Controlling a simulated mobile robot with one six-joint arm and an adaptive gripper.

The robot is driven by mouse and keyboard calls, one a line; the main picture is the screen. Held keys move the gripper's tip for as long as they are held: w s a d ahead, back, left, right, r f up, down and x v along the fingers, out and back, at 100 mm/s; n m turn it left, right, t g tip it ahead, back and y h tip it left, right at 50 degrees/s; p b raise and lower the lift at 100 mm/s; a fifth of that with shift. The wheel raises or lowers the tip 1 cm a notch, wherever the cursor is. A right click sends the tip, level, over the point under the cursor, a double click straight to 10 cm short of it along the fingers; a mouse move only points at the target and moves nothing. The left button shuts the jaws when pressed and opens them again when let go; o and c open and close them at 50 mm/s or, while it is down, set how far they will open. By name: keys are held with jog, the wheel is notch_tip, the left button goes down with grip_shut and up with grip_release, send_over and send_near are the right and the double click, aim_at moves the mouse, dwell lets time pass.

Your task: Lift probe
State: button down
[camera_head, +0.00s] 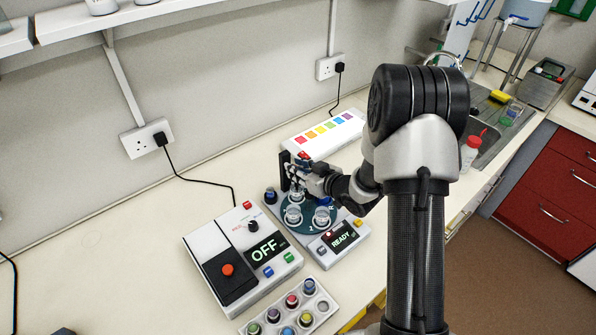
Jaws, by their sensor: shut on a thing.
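My gripper (300,178) is shut at the back of a teal round plate (277,212) and largely hides what it holds. I take this to be the probe, but its shape cannot be made out. A small red part shows just above the gripper. A dark upright post (284,170) stands directly left of the gripper. The plate carries small clear beakers, one at the front left (292,214) and one at the front right (321,217). The plate belongs to a white unit whose display (341,236) reads READY. I cannot tell whether the probe is raised.
A white device with a display (263,249) reading OFF stands at front left, beside a tray (326,322) of capped vials. A strip with coloured squares (345,125) lies behind the gripper. A dark blue-capped bottle (270,195) stands left of the plate.

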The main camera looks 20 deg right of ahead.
notch_tip(320, 180, up, 4)
jog(key=shift+w+r+p, duration=0.1)
jog(key=shift+r+p, duration=0.15)
jog(key=shift+p, duration=0.65)
jog(key=shift+f, duration=0.1)
jog(key=c, duration=1.5)
grip_release()
jog(key=shift+o, duration=0.3)
jog(key=v, duration=1.2)
